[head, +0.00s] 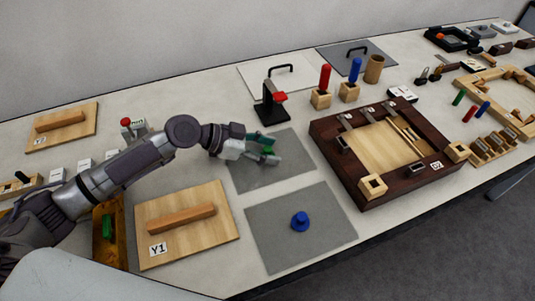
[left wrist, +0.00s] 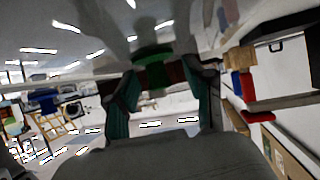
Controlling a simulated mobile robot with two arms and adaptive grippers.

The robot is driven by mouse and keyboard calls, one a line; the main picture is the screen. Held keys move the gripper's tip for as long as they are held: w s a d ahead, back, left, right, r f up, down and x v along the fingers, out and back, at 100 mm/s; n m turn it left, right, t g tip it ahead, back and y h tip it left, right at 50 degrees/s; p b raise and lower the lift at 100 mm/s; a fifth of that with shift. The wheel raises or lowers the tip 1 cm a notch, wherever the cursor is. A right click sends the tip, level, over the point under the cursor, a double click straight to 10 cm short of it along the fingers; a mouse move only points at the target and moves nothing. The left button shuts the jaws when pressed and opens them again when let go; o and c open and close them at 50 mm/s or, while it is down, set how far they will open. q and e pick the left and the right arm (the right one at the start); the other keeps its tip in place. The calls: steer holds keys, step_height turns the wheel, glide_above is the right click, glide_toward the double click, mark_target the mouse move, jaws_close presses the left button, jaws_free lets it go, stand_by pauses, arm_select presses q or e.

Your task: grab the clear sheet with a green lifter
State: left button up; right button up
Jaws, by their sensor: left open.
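The clear sheet (head: 292,168) looks grey and lies flat on the table, behind a similar sheet with a blue lifter (head: 300,221). My left gripper (head: 266,149) is low over the clear sheet, its fingers apart. In the left wrist view, the green lifter (left wrist: 153,53) shows between and just beyond the two teal-padded fingers. I see no grip on it, and I cannot tell whether a finger touches it. In the head view, the gripper largely covers the lifter. My right gripper is in neither view.
A wooden board marked Y1 (head: 170,243) lies in front of my left arm. A dark framed wooden tray (head: 335,165) stands right of the sheets. A black stand with a red top (head: 270,111) is behind. Bare table shows between them.

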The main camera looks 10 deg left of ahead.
arm_select(q)
jaws_close()
stand_by(0.3)
